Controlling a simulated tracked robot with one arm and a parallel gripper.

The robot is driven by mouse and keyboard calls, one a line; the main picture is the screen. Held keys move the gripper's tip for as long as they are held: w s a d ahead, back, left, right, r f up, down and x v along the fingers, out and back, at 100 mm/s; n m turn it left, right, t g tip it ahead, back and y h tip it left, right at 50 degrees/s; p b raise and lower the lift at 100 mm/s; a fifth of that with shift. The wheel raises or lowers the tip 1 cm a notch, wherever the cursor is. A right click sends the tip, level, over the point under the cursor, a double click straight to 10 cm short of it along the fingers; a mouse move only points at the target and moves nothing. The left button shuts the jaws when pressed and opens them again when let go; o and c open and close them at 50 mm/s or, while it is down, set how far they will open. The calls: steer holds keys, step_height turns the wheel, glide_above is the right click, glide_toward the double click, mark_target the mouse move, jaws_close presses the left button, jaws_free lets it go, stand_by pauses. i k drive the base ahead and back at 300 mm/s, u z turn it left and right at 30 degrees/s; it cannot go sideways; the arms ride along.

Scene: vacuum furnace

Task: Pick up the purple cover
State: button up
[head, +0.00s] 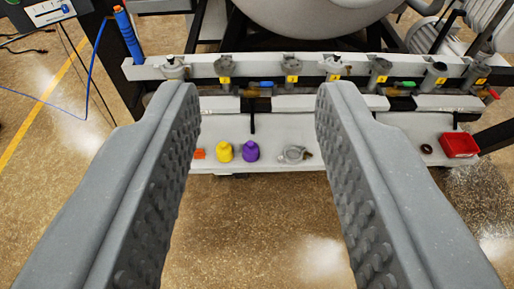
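The purple cover (251,151) stands upright on a pale shelf (365,125) below the row of valves. It is right beside a yellow cover (224,151) of similar shape, which is on its left. My gripper (248,95) is wide open and empty. Its two grey studded fingers frame the covers in the picture, with the purple cover between them and a little closer to the left finger. The fingers look much nearer the camera than the shelf, and neither appears to touch the cover.
An orange piece (199,154) lies left of the yellow cover. A grey clamp (294,154) lies to the right. Farther right are a dark ring (426,149) and a red tray (459,145). A rail (205,66) with several numbered fittings runs behind. The floor in front is clear.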

mark_target(251, 151)
steer(key=i, duration=1.2)
steer(key=u, duration=0.6)
